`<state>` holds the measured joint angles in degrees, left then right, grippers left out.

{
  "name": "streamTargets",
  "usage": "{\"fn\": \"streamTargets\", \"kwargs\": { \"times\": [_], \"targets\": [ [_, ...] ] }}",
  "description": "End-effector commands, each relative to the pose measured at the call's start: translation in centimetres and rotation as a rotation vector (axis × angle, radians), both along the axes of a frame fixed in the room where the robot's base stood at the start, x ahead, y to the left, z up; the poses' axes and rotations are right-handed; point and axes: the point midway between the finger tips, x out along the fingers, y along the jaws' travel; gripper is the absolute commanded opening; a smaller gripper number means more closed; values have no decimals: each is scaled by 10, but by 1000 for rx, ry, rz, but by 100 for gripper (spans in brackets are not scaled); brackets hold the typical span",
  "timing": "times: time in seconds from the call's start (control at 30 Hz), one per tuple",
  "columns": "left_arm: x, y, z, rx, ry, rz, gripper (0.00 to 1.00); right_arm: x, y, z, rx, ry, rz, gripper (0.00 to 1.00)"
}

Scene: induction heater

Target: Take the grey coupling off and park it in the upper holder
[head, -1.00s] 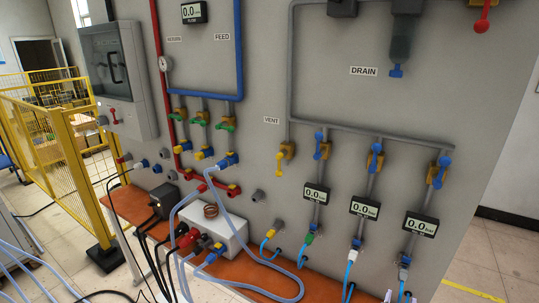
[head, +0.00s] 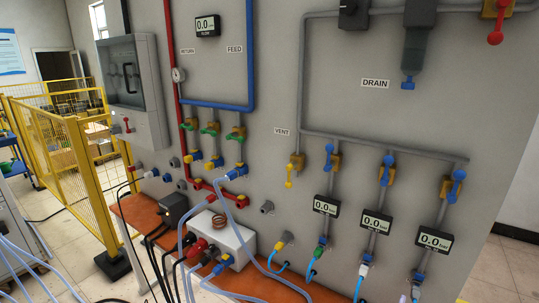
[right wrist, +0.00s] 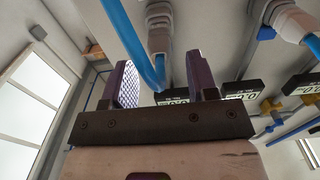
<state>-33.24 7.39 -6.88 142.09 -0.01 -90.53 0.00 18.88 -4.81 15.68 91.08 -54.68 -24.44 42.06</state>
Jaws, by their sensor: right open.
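The grey coupling (head: 416,286) hangs at the bottom of the rightmost drain line in the head view, its lower part near the frame edge. In the right wrist view my right gripper (right wrist: 165,82) is open and empty. A pale grey coupling (right wrist: 160,28) with a blue hose (right wrist: 139,45) shows beyond and between its fingers, apart from them. A second pale coupling (right wrist: 288,20) is to the right. I cannot tell which of these is the grey one. Bare grey stubs (head: 267,207) stick out of the panel; I cannot tell which is the upper holder. My left gripper is not in view.
A white box (head: 226,240) with hoses stands on the orange shelf (head: 133,212). A yellow fence (head: 60,150) is at left.

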Motion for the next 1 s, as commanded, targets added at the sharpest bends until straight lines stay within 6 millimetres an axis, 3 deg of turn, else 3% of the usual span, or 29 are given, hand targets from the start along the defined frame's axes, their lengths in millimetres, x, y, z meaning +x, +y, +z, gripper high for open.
{"fn": "streamTargets", "kwargs": {
  "times": [0.43,1.0],
  "targets": [
    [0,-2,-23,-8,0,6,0,38,-25,-1,-1,-1,-1,53],
    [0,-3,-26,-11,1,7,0,44,-30,0,1,1,-1,53]
  ]
}}
